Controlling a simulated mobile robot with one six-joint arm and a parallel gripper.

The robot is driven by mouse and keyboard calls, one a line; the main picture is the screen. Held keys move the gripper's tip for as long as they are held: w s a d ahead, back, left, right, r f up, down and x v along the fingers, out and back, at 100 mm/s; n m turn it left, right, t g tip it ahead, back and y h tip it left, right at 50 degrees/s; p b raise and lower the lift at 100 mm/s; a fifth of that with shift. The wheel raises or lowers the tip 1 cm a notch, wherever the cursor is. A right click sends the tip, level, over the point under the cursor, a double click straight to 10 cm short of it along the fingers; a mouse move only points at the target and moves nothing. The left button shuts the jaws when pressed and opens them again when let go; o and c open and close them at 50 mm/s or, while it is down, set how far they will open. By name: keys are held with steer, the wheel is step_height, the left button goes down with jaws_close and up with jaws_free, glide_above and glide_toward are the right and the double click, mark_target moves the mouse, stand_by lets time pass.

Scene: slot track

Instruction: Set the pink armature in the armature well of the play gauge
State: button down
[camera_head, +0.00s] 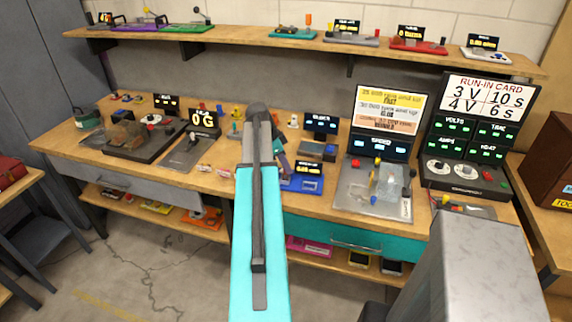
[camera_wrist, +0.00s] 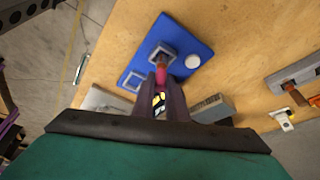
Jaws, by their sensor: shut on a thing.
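The play gauge is a blue plate with a small display; it shows on the bench in the head view (camera_head: 302,186) and below my gripper in the wrist view (camera_wrist: 196,40). On it are a grey square block (camera_wrist: 157,50), a pale-rimmed square (camera_wrist: 131,81) and a white round button (camera_wrist: 193,62). My gripper (camera_wrist: 161,84) is shut on the pink armature (camera_wrist: 164,62), whose visible end lies over the grey square block. I cannot tell whether it touches the block or sits in it. In the head view my arm mostly hides the gripper and the armature.
A grey speed stand (camera_head: 368,198) and a run-in card console (camera_head: 466,178) stand to the right. A grey gauge reading 0 G (camera_head: 183,154) stands to the left. Several small coloured parts stand behind my arm.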

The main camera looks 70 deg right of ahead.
steer(key=shift+f, duration=0.6)
steer(key=shift+f+b, duration=0.2)
steer(key=shift+b, duration=0.15)
stand_by(0.4)
steer(key=c, duration=1.7)
jaws_free()
steer(key=shift+r, duration=0.15)
steer(key=shift+b+v, duration=1.55)
steer(key=shift+v, duration=5.2)
steer(key=shift+w, duration=0.1)
steer(key=shift+w, duration=0.1)
